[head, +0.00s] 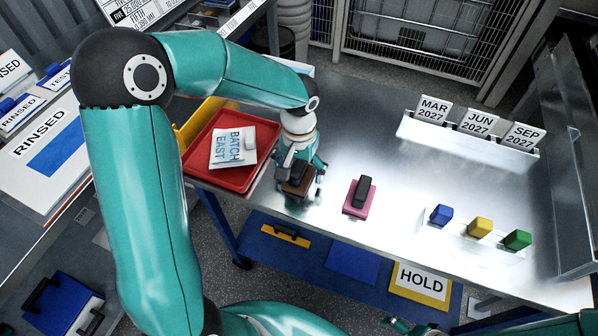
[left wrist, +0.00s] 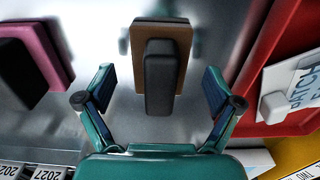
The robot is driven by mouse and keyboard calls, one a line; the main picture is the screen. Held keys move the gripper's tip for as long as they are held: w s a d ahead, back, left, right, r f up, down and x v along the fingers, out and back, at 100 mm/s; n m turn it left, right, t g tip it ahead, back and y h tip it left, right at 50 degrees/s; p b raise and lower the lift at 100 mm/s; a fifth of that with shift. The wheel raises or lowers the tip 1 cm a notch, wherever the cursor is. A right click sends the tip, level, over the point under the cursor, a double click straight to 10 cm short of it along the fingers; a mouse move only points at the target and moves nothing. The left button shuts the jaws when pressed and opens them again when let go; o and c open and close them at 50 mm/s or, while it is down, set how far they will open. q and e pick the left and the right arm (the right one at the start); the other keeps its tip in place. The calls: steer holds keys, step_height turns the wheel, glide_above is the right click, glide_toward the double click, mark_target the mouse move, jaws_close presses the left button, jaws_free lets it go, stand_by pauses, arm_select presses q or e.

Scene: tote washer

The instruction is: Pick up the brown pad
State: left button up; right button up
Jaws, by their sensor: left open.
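The brown pad (head: 293,191) lies on the metal table, right of the red tray, with a dark upright handle on top. In the left wrist view the brown pad (left wrist: 178,75) and its black handle (left wrist: 159,80) sit ahead of the fingers. My left gripper (head: 300,174) is above the pad and partly hides it in the head view. In the left wrist view this gripper (left wrist: 160,80) is open, with one finger on each side of the handle and clear gaps between. Teal parts at the head view's bottom edge may include my right gripper, mostly cut off.
A pink pad (head: 358,207) with a dark handle lies to the right. The red tray (head: 190,165) holds a white "BATCH EAST" item (head: 232,146). Blue, yellow and green blocks (head: 480,227) and a date-card rack (head: 467,140) stand farther right.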

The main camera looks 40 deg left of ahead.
mark_target(300, 166)
arm_select(q)
steer(key=shift+f, duration=0.6)
steer(key=c, duration=1.3)
steer(key=shift+r, duration=0.2)
step_height(300, 166, up, 20)
steer(key=shift+f, duration=0.15)
